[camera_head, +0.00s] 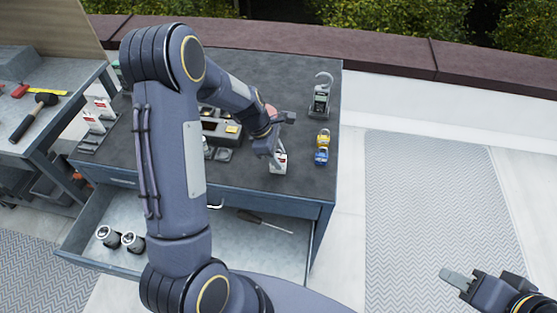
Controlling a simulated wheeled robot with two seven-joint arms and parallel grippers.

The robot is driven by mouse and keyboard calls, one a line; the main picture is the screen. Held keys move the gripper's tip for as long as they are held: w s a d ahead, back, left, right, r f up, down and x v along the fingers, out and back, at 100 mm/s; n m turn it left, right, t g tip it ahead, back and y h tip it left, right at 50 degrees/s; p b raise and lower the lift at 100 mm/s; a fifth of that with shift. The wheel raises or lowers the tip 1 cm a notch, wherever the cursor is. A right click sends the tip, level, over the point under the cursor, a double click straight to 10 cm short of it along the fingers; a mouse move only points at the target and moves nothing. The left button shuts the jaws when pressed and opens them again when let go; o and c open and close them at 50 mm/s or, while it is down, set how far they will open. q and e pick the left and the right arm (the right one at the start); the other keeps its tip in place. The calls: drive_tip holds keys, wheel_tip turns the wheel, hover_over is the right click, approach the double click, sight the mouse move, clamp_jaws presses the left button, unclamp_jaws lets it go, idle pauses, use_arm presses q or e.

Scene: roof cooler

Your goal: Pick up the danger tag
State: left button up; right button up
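A small white tag with a red band (280,162), which looks like the danger tag, is on the dark worktop near its front edge. My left gripper (274,158) reaches down at the tag's left side and overlaps part of it. I cannot tell whether its fingers are open or closed on the tag. Similar white and red tags (97,120) stand in a rack at the worktop's left end. My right gripper (454,278) is at the lower right, over the floor, away from the worktop. Its finger gap is not clear.
Yellow and blue padlocks (321,148) are just right of the tag. A grey device with a hook (320,98) stands behind them. A dark tray (218,130) is partly hidden by my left arm. The open drawer (262,240) below holds a screwdriver and two cylinders.

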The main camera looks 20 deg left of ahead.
use_arm(q)
drive_tip(key=shift+x, duration=0.95)
clamp_jaws()
drive_tip(key=shift+r, duration=0.15)
